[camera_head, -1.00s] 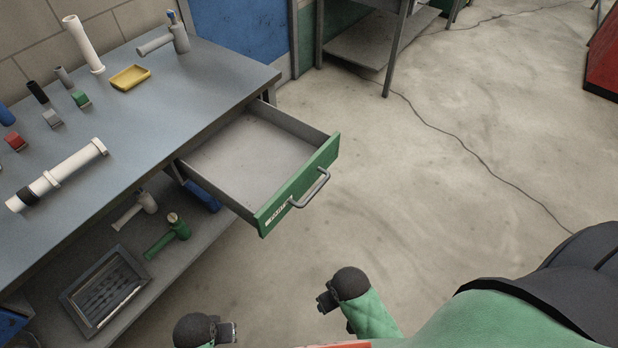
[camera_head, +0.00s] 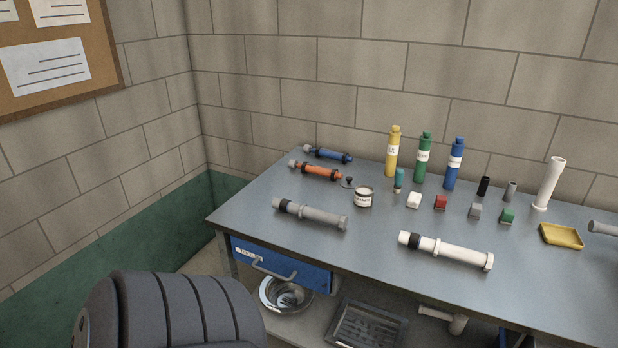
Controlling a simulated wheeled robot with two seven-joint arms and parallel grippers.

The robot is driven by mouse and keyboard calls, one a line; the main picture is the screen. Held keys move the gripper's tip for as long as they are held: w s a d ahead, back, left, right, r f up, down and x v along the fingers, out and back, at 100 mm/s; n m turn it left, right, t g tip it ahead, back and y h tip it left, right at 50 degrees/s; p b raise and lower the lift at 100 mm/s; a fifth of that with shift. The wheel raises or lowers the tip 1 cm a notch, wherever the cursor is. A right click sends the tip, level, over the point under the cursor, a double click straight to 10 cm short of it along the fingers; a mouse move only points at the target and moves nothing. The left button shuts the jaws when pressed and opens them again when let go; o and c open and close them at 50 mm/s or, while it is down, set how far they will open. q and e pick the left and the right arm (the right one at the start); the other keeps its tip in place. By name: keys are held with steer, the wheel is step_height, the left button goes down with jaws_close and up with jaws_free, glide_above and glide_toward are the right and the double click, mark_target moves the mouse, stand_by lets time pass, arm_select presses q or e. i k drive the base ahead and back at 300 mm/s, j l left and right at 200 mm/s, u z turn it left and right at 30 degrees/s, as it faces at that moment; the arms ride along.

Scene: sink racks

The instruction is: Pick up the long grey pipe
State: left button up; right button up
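The long grey pipe (camera_head: 310,214) lies on the left half of the grey-blue workbench top (camera_head: 370,255), near its front edge. It has a dark band near its left end and a collar near its right end. Nothing touches it. A similar white pipe (camera_head: 446,250) with a black band lies to its right. Neither of my grippers is in view now; only a dark, ribbed part of my arm shows at the lower left.
Orange (camera_head: 316,171) and blue (camera_head: 328,154) pipe pieces lie further back. Yellow (camera_head: 392,152), green (camera_head: 423,157) and blue (camera_head: 454,164) bottles stand near the wall. A blue drawer (camera_head: 280,266) sits under the bench, closed.

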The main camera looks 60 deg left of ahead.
mark_target(303, 211)
steer(key=u, duration=1.85)
